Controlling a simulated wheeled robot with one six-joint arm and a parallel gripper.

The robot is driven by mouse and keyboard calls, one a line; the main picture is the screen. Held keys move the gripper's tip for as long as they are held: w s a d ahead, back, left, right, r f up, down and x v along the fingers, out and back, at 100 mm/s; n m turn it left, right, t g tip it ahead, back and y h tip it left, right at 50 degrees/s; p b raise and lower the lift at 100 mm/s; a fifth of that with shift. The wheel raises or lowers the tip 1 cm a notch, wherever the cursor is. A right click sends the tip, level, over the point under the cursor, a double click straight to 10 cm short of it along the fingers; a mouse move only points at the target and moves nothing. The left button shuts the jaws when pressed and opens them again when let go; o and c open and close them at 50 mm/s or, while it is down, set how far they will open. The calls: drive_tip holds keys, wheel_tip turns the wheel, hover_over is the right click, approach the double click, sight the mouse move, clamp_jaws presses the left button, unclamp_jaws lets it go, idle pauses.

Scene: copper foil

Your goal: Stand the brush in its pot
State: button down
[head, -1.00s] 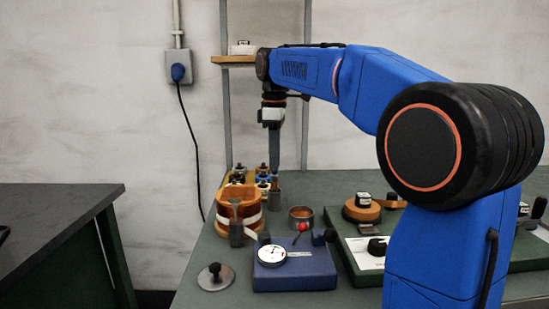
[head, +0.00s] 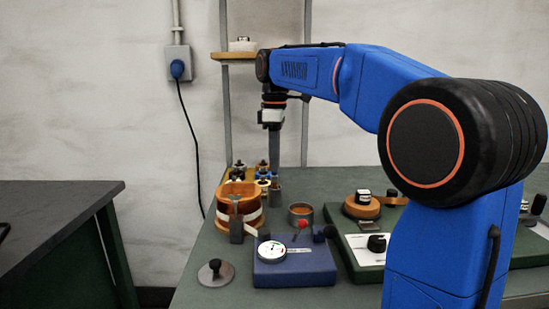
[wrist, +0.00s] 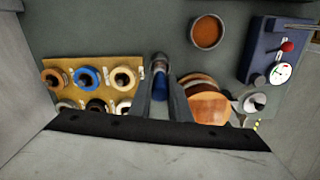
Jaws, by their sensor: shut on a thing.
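My gripper (head: 274,168) points straight down over the back left of the bench. In the wrist view its two fingers (wrist: 161,92) are shut on the brush (wrist: 159,84), which shows as a narrow blue piece between them. A small grey pot (head: 275,192) stands below the fingertips in the head view. The brush's lower end is hard to make out, so I cannot tell whether it is inside the pot or above it.
A wooden tray of spools (wrist: 70,70) lies left of the fingers, and a copper-brown banded holder (wrist: 208,107) close on the right. A round copper dish (head: 301,213) and a blue gauge box (head: 295,268) stand nearer. A grey disc (head: 215,275) is at the front left.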

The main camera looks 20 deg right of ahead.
drive_tip(key=shift+f, duration=0.3)
drive_tip(key=c, duration=1.3)
unclamp_jaws()
drive_tip(key=shift+o, duration=0.2)
drive_tip(key=shift+r, duration=1.05)
drive_tip(key=shift+r, duration=3.45)
